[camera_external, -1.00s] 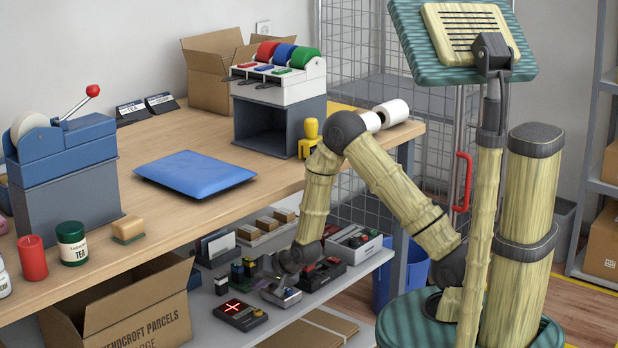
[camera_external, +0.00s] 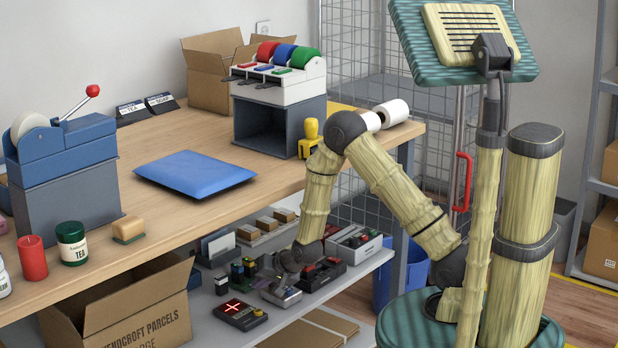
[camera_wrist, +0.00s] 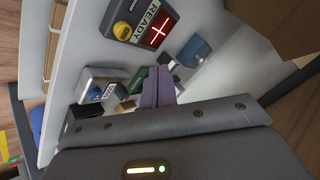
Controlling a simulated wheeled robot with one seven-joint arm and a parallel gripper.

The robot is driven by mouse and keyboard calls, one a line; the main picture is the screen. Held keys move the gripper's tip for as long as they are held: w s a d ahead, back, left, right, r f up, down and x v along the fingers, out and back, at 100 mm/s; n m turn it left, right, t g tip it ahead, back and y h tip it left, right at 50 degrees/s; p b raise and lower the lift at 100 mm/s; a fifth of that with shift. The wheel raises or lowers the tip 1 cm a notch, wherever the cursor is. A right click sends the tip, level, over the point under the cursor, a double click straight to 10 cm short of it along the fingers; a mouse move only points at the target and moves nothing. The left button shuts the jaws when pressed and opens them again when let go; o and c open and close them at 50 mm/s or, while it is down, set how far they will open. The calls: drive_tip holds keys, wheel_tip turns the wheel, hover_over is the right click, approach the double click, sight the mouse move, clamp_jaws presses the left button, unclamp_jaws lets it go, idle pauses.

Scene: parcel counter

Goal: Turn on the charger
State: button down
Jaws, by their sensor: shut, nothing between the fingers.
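No label naming a charger is readable. On the lower shelf, a dark box (camera_external: 241,314) has a lit screen with a red cross. The wrist view shows this box (camera_wrist: 128,24) with a READY label and a round yellow button. A silver unit (camera_external: 282,295) lies to its right on the shelf, and it also shows in the wrist view (camera_wrist: 100,82). My gripper (camera_wrist: 157,86) is shut and empty, with its purple fingers together over the shelf, beside a small green block (camera_wrist: 138,78). In the external view my wrist hides part of the shelf.
A black unit with red parts (camera_external: 322,273) and a grey unit (camera_external: 354,245) stand farther right on the shelf. The wooden counter (camera_external: 250,200) overhangs the shelf. An open cardboard box (camera_external: 135,310) stands at the shelf's left.

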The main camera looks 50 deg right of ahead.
sight(333, 259)
drive_tip(key=d, duration=0.4)
drive_tip(key=w+d+n+t+b, duration=0.1)
drive_tip(key=d, duration=0.3)
drive_tip(key=d+n+b, duration=0.1)
drive_tip(key=d, duration=0.3)
drive_tip(key=shift+w+r+t+h, duration=0.15)
drive_tip(key=shift+t+h, duration=0.15)
drive_tip(key=shift+n+t, duration=0.5)
drive_tip(key=shift+n, duration=0.3)
drive_tip(key=d, duration=0.2)
drive_tip(key=s+d+b, duration=0.1)
drive_tip(key=d, duration=0.5)
drive_tip(key=shift+s+r+b, duration=0.2)
drive_tip(key=shift+b, duration=0.15)
drive_tip(key=s+d+n+t+b, duration=0.1)
drive_tip(key=s+d+n, duration=0.1)
drive_tip(key=s+d, duration=0.3)
drive_tip(key=s+d+r+n+t+b, duration=0.1)
drive_tip(key=s+d, duration=0.3)
drive_tip(key=d, duration=0.5)
drive_tip(key=shift+s+n+b, duration=0.35)
drive_tip(key=shift+n+b, duration=0.2)
drive_tip(key=shift+n, duration=0.05)
drive_tip(key=shift+d, duration=0.1)
